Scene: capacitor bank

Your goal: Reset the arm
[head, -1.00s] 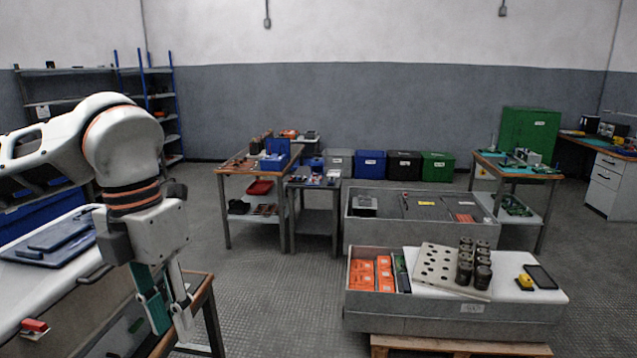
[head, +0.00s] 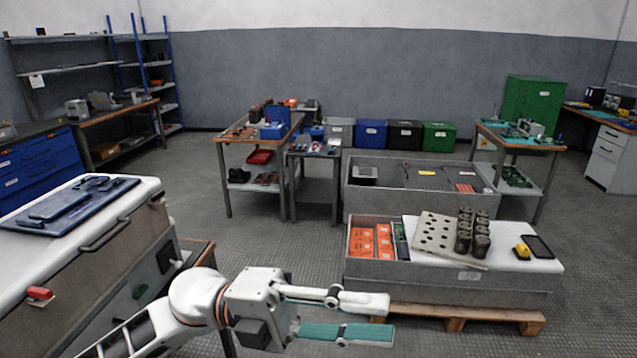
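My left gripper (head: 378,317) is low in the middle of the head view, pointing right. Its two fingers, one white and one with a teal pad, are apart with nothing between them. It shows in front of the near grey crate (head: 450,289), and I cannot tell the distance. My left arm comes in from the bottom left. On the near crate's white top are a plate with holes (head: 436,234), several dark cylinders (head: 481,240), a yellow device (head: 522,251) and a black flat device (head: 538,246). My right gripper is out of view.
A white-topped cabinet (head: 151,192) with a blue tray (head: 75,205) stands at the left. A second grey crate (head: 408,205) stands behind the near one. Work tables (head: 222,139) and coloured bins (head: 370,133) are at the back. The grey floor (head: 265,238) between is clear.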

